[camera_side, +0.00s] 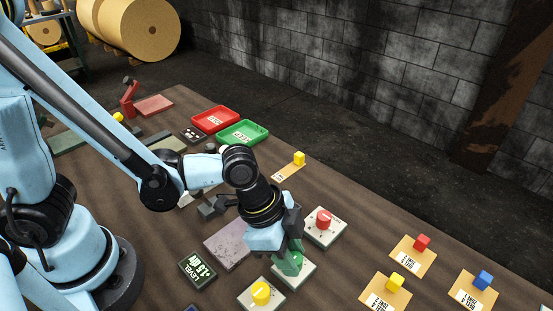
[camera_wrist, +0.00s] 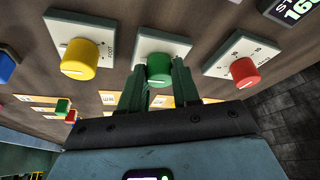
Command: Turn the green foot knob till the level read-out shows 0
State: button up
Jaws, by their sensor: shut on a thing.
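The green foot knob (camera_wrist: 159,69) stands on a pale square plate between a yellow and a red knob. In the side view the green knob (camera_side: 289,264) shows under my gripper (camera_side: 285,255), partly hidden by it. My gripper points down at the knob. In the wrist view my gripper (camera_wrist: 158,80) has one finger on each side of the green knob and is shut on it. The level read-out (camera_side: 198,270) is a dark box left of the knob and reads about +1.5 div.
The yellow knob (camera_side: 261,293) and red knob (camera_side: 323,220) stand close on either side. A grey plate (camera_side: 228,243) lies to the left. Cards with red, yellow (camera_side: 396,281) and blue blocks lie to the right. Red and green (camera_side: 243,133) trays are at the back.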

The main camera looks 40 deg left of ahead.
jog(key=n+t, duration=0.1)
jog(key=n, duration=0.2)
jog(key=shift+s+d+n+y, duration=0.1)
jog(key=shift+d+n+y, duration=0.05)
jog(key=shift+n+y, duration=0.2)
jog(key=n+t+y, duration=0.1)
jog(key=n, duration=0.2)
jog(key=shift+d+n, duration=0.1)
jog(key=shift+n, duration=0.15)
jog(key=n+y, duration=0.2)
jog(key=n, duration=0.2)
jog(key=shift+s+d, duration=0.1)
jog(key=shift+d, duration=0.05)
jog(key=shift+n+y, duration=0.45)
jog(key=shift+n, duration=1.05)
jog(key=o, duration=1.1)
jog(key=shift+c, duration=0.2)
